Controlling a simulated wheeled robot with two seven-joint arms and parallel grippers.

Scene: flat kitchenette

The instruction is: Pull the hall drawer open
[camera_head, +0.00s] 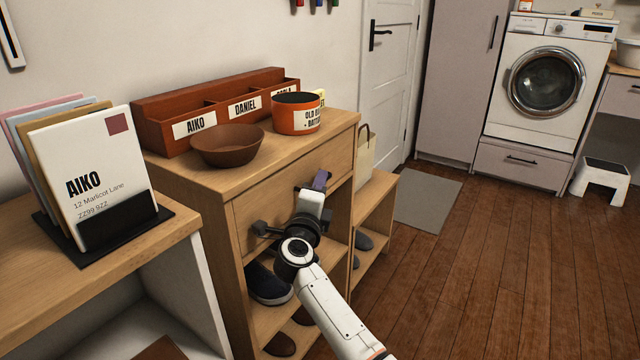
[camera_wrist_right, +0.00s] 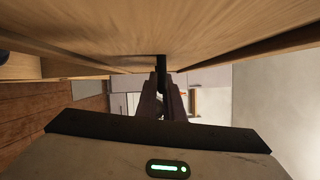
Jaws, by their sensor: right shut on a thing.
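The hall drawer (camera_head: 262,200) is the wooden front under the top of the shoe cabinet. It looks flush with the cabinet, with no clear gap. My right gripper (camera_head: 316,184) is at the drawer front, shut on its dark handle; my gripper hides most of the handle in the head view. In the right wrist view the dark fingers (camera_wrist_right: 164,98) close around the handle (camera_wrist_right: 160,62), just off the wooden front. My left gripper is not in view.
On the cabinet top stand a brown bowl (camera_head: 228,146), an orange tin (camera_head: 296,113) and a red letter organizer (camera_head: 214,104). Shoes (camera_head: 268,282) lie on the shelves below. A letter holder (camera_head: 100,238) stands on the left table. The wooden floor (camera_head: 470,270) to the right is clear.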

